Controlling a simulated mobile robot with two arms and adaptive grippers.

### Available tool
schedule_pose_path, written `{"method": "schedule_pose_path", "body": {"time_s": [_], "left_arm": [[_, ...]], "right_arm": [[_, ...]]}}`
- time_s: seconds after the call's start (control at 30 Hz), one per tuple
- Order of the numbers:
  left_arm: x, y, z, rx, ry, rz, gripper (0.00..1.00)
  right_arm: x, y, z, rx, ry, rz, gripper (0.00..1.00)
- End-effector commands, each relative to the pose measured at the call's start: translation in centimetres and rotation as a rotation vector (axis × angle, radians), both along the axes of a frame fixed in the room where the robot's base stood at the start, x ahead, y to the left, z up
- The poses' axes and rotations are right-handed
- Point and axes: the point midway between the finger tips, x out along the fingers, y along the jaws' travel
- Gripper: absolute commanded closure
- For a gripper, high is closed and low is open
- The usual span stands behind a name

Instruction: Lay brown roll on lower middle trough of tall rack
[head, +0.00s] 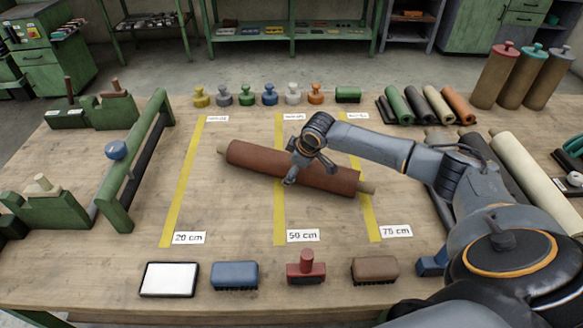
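The brown roll (250,159) is a reddish-brown cylinder with a pale wooden core at each end. It lies slanted across the middle of the table, its right end nearer to me. My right gripper (309,171) comes in from the right and is over the roll, right of its middle. Its fingers are spread over the roll's top and near side; whether they grip it is not clear. My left gripper is not in view. I cannot clearly make out a tall rack with troughs; a long green frame (133,165) stands at the left.
Dark, grey and cream rolls (530,172) lie at the right, beyond my arm. Smaller rolls (440,104) lie at the back right. Colored knobbed stamps (247,96) line the back. A white pad (168,279), brushes and a red stamp (306,266) line the front.

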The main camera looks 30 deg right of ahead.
Motion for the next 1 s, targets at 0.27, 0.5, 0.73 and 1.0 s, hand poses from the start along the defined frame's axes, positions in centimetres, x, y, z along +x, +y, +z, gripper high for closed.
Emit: {"method": "schedule_pose_path", "body": {"time_s": [0.27,0.5,0.73,1.0], "left_arm": [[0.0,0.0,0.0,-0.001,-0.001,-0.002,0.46],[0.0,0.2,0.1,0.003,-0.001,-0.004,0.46],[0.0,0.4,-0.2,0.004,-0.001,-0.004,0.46],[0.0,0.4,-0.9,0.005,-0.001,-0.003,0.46]], "right_arm": [[0.0,0.0,0.0,0.000,0.000,0.000,0.57],[0.4,0.0,0.7,0.003,-0.016,0.000,0.79],[0.5,0.0,1.2,0.002,-0.017,0.001,0.79],[-0.2,0.0,4.6,0.001,-0.019,0.002,0.79]]}}
